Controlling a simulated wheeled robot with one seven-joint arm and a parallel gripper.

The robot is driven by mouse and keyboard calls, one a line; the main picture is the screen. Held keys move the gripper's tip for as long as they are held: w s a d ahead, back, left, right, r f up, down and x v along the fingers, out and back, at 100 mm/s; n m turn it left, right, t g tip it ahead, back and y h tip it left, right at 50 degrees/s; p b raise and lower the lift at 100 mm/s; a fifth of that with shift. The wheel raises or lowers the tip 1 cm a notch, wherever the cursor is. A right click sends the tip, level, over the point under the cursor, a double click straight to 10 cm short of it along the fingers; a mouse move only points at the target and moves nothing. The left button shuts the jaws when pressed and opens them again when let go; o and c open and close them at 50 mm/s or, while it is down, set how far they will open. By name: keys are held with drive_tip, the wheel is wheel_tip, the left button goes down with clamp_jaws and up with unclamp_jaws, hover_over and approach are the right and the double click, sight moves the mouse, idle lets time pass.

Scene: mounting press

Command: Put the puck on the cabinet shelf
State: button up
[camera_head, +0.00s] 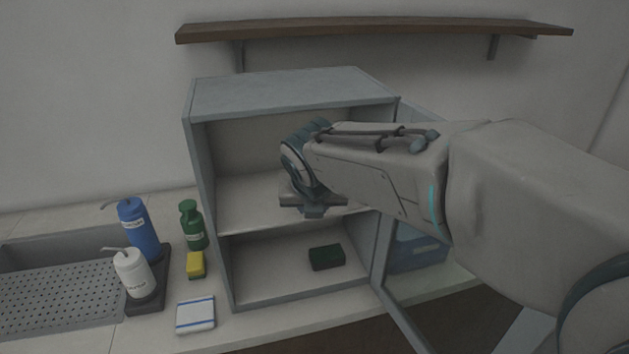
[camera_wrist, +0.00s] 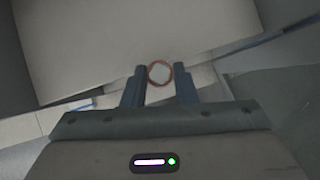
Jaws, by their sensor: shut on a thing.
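The cabinet (camera_head: 193,150) is grey and open at the front, with one middle shelf (camera_head: 245,205). My gripper (camera_head: 312,213) reaches into the upper compartment, close over the front part of this shelf. In the wrist view my gripper (camera_wrist: 160,82) is shut on the puck (camera_wrist: 160,73), a small round thing with a pale face and a reddish-brown rim. The shelf (camera_wrist: 110,45) lies beyond the puck in that view. The puck is hidden by the arm and gripper in the head view. I cannot tell whether it touches the shelf.
The cabinet door (camera_head: 385,290) stands open at the right, below my arm. A dark green block (camera_head: 326,257) lies in the lower compartment. Blue (camera_head: 137,230), white (camera_head: 131,273) and green (camera_head: 191,225) bottles, a yellow sponge (camera_head: 196,265) and a folded cloth (camera_head: 195,315) are left of the cabinet.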

drive_tip(key=w, duration=0.4)
drive_tip(key=shift+w+p, duration=0.4)
drive_tip(key=w+p, duration=0.1)
drive_tip(key=w, duration=0.2)
drive_tip(key=shift+w+a+f, duration=0.1)
drive_tip(key=shift+w, duration=0.2)
drive_tip(key=shift+s+f, duration=0.1)
drive_tip(key=shift+f, duration=0.5)
drive_tip(key=shift+s, duration=0.1)
drive_tip(key=shift+f, duration=0.15)
drive_tip(key=shift+f, duration=0.1)
drive_tip(key=o, duration=1)
